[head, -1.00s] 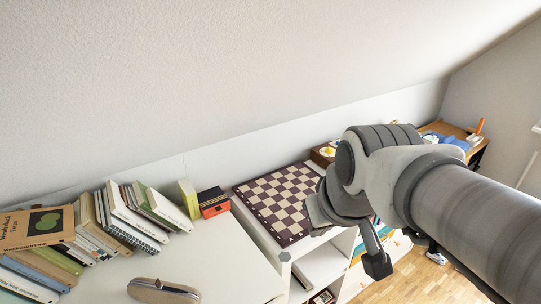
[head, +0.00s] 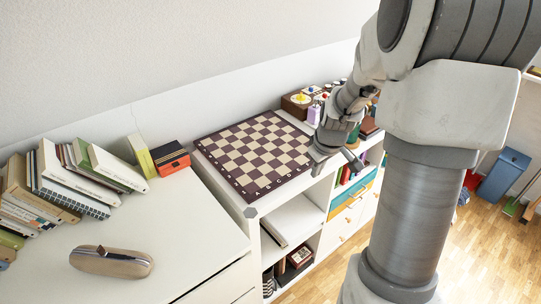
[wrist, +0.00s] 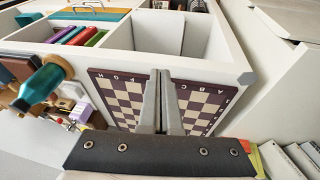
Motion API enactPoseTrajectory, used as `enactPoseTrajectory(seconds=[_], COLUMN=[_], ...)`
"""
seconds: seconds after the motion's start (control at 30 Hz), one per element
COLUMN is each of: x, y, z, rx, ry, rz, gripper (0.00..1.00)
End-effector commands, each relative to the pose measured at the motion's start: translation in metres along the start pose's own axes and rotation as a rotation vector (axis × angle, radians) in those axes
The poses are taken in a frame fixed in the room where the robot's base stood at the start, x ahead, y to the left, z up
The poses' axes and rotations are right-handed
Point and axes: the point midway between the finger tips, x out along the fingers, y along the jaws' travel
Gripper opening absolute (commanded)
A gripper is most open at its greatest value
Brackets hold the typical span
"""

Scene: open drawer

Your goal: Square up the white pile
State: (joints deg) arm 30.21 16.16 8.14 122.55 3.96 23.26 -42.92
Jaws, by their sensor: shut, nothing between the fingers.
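I cannot make out for certain which thing is the white pile. White-spined books (head: 75,178) lean in a row on the white desk at the left of the head view. A pale flat item (head: 273,232) lies in an open compartment of the white shelf unit. My gripper (head: 335,163) is at the right front edge of the chessboard (head: 255,155), far from the leaning books. In the wrist view, its two grey fingers (wrist: 162,75) are together with nothing between them, in front of the chessboard (wrist: 120,95).
A glasses case (head: 112,262) lies on the desk. An orange-and-black box (head: 171,158) stands by the chessboard. A wooden box (head: 297,103) stands behind it. A teal drawer (head: 350,196) is in the shelf unit. A blue bin (head: 503,172) stands on the floor.

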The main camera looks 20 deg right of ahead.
Motion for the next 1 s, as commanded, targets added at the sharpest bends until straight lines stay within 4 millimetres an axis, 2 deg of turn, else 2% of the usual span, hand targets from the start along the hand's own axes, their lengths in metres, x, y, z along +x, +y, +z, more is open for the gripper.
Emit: enactPoseTrajectory(seconds=[0.03, 0.1, 0.3, 0.5, 0.6, 0.7, 1.0], x=[0.032, 0.064, 0.153, 0.231, 0.260, 0.278, 0.305], y=[0.006, 0.016, 0.034, 0.044, 0.045, 0.045, 0.043], z=[0.011, 0.022, 0.057, 0.096, 0.110, 0.120, 0.128], rx=[0.001, -0.008, -0.024, -0.023, -0.022, -0.019, -0.019], ry=[-0.014, -0.022, -0.029, -0.018, -0.008, -0.001, 0.006], rz=[-0.016, -0.032, -0.084, -0.129, -0.144, -0.155, -0.162], gripper=[0.00, 0.00, 0.00, 0.00, 0.00, 0.00, 0.00])
